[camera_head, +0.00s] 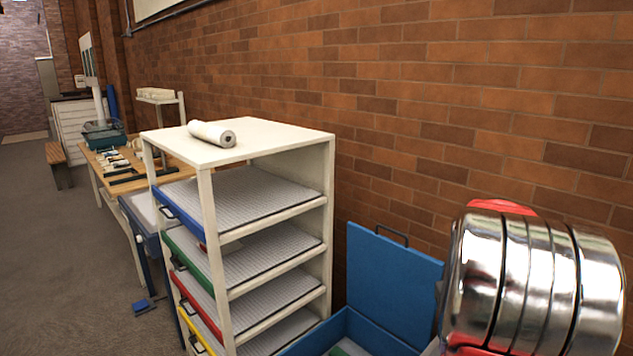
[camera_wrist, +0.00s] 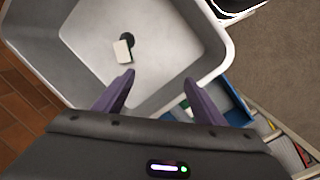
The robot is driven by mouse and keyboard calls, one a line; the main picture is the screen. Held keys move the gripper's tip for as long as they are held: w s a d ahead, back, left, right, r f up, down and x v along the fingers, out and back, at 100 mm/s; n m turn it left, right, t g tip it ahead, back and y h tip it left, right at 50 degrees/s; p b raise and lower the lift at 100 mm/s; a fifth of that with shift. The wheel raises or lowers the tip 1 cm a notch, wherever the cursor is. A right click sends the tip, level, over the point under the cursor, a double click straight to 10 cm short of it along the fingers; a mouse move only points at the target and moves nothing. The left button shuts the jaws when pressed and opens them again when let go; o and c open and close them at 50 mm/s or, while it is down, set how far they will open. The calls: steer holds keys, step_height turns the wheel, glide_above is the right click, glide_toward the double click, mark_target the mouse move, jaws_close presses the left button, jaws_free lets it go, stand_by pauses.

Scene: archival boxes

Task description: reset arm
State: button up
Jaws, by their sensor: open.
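My gripper (camera_wrist: 158,78) shows in the wrist view with its two purple-grey fingers spread apart and nothing between them. It is over the near edge of a pale grey bin (camera_wrist: 75,70). A small cream block (camera_wrist: 122,52) and a dark round thing (camera_wrist: 127,39) lie in the bin, apart from the fingers. In the head view, a shiny metal part of my arm (camera_head: 535,280) fills the lower right. The gripper itself is out of sight there.
A white shelf unit (camera_head: 205,185) holds trays with blue, green, red and yellow fronts; a white roll (camera_head: 212,134) lies on top. A blue box with a raised lid (camera_head: 393,280) stands right of it, before the brick wall.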

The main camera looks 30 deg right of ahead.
steer(key=w+a+r+n+t+h, duration=0.1)
steer(key=w+a+r+t, duration=0.15)
steer(key=a, duration=0.75)
steer(key=w+a+r+n+t, duration=0.15)
steer(key=w+a, duration=0.25)
steer(key=a, duration=0.6)
steer(key=s+a+r+n+t, duration=0.1)
steer(key=a+r+n, duration=0.1)
steer(key=a, duration=0.9)
steer(key=s+a+r+n+t+y, duration=0.1)
steer(key=s+a+r+n+t, duration=0.1)
steer(key=a, duration=0.9)
steer(key=shift+s+r+n, duration=0.25)
steer(key=shift+r+n, duration=0.2)
steer(key=shift+r, duration=0.3)
steer(key=shift+c, duration=0.5)
